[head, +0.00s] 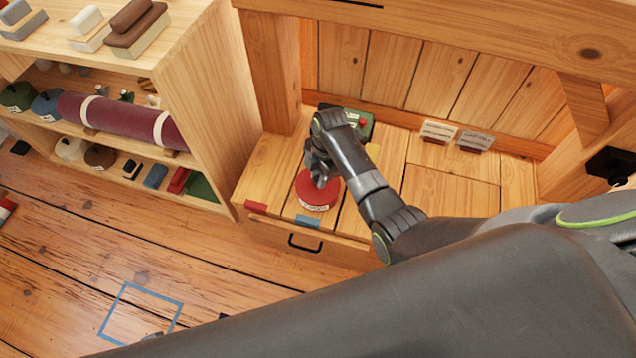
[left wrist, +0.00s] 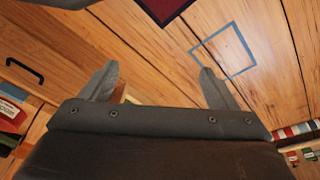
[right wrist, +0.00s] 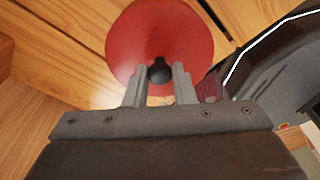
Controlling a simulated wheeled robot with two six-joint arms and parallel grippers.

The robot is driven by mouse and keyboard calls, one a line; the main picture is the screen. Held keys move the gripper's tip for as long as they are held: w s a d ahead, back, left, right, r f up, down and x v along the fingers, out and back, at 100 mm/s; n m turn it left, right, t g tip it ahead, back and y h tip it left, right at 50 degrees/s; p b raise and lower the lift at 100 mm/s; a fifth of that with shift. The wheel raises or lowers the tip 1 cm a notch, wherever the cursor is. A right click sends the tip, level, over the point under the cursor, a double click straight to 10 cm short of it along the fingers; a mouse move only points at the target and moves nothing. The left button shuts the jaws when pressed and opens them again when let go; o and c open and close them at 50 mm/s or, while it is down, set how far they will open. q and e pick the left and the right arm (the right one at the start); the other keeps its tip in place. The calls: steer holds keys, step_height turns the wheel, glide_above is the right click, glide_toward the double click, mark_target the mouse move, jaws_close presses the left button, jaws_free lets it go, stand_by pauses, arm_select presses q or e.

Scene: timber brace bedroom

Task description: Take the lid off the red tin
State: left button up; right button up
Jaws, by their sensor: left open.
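The red tin (head: 313,206), with a pale label on its side, stands on the wooden bench top in the head view. Its round red lid (head: 318,188) sits over it, and the lid fills the upper middle of the right wrist view (right wrist: 160,30). The lid has a dark knob (right wrist: 160,70). My right gripper (right wrist: 160,72) is over the lid with its fingers close together, one on each side of the knob, shut on it. My left gripper (left wrist: 156,78) is open and empty above the floor; its fingers are wide apart.
A green object (head: 358,124) sits behind my right arm on the bench. Blue (head: 308,221) and red (head: 256,207) patches lie at the front edge. A full shelf (head: 205,95) stands left.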

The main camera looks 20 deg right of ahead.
steer(key=c, duration=0.3)
